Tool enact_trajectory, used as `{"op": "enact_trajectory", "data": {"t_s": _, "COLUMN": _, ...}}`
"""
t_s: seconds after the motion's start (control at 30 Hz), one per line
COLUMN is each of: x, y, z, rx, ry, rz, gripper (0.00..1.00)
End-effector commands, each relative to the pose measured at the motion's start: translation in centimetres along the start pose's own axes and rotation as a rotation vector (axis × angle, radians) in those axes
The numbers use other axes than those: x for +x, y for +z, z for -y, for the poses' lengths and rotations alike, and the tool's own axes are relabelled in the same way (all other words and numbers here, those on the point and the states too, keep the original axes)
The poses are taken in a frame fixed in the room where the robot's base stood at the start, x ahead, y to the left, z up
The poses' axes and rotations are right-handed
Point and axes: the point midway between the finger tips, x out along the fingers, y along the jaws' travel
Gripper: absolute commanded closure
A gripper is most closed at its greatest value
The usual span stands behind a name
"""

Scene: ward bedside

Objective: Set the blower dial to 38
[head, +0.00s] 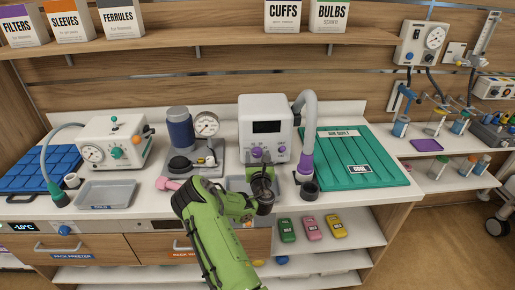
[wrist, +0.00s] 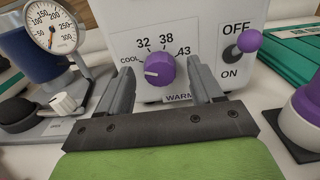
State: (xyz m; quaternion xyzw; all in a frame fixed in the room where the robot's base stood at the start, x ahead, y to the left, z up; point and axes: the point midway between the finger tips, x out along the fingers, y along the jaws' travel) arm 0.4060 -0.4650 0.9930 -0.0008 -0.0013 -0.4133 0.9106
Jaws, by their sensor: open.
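The blower (head: 266,108) is a white box with a dark display, standing on the counter. Its purple dial (wrist: 159,69) is on the front, under the marks 32, 38 and 43, with COOL at left and WARM below right. A pale mark on the dial's lower left side seems to face the COOL side; the exact setting is hard to read. My gripper (wrist: 161,78) is open, one finger on each side of the dial, with visible gaps and nothing held. In the head view my gripper (head: 263,186) is in front of the blower, partly hiding its lower front.
A purple-tipped OFF/ON switch (wrist: 248,41) is right of the dial. The blower's grey hose (head: 307,110) runs down to a purple nozzle at right. A gauge (head: 206,125) and blue cylinder (head: 180,128) stand at left.

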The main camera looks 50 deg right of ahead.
Motion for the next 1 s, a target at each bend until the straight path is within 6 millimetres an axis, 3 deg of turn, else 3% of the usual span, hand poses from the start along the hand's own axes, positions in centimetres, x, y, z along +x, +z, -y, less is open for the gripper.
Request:
{"op": "enact_trajectory", "data": {"t_s": 0.37, "x": 0.99, "y": -0.27, "z": -0.08, "rx": 0.0, "ry": 0.002, "rz": -0.004, "gripper": 0.36}}
{"op": "enact_trajectory", "data": {"t_s": 0.7, "x": 0.97, "y": -0.24, "z": -0.09, "rx": 0.0, "ry": 0.002, "rz": -0.003, "gripper": 0.88}}
{"op": "enact_trajectory", "data": {"t_s": 1.0, "x": 0.97, "y": -0.24, "z": -0.07, "rx": 0.036, "ry": 0.002, "rz": -0.003, "gripper": 0.89}}
